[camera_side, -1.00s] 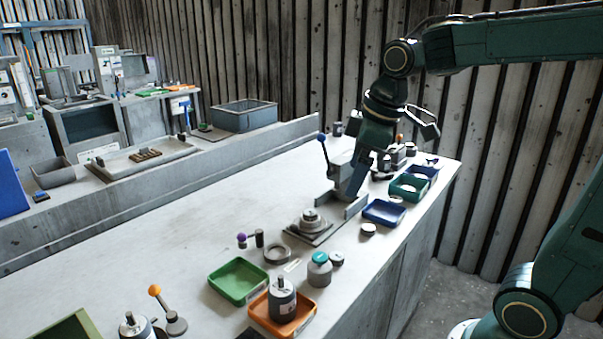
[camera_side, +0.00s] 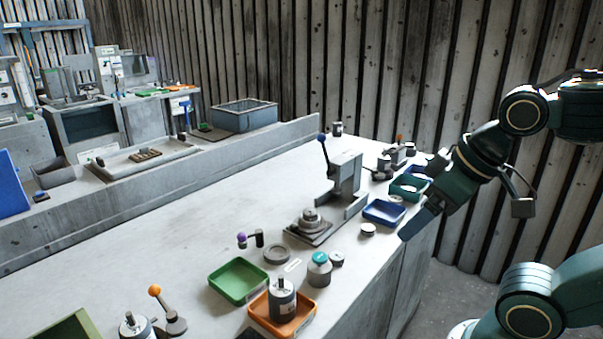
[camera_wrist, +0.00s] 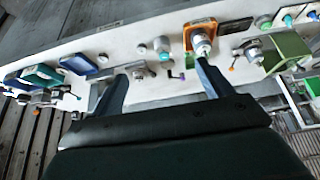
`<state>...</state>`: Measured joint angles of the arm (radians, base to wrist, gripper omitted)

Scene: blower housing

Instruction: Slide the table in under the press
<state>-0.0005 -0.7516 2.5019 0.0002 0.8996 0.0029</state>
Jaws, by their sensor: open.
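The grey press (camera_side: 346,180) stands upright on the bench with its blue-knobbed lever (camera_side: 322,138) raised. The sliding table (camera_side: 308,233) is a flat grey plate in front of the press, out from under its head, and carries a round stepped housing part (camera_side: 310,219). My gripper (camera_side: 416,224) is off the bench's right edge, to the right of the press and apart from both. In the wrist view my gripper (camera_wrist: 162,86) is open with nothing between its fingers. The left finger partly covers the press area there.
A blue tray (camera_side: 384,212) and a green tray (camera_side: 409,187) lie along the bench's right edge. Nearer are a teal-capped bottle (camera_side: 319,270), a green tray (camera_side: 239,281) and an orange tray (camera_side: 299,317) holding a motor. The bench's left middle is clear.

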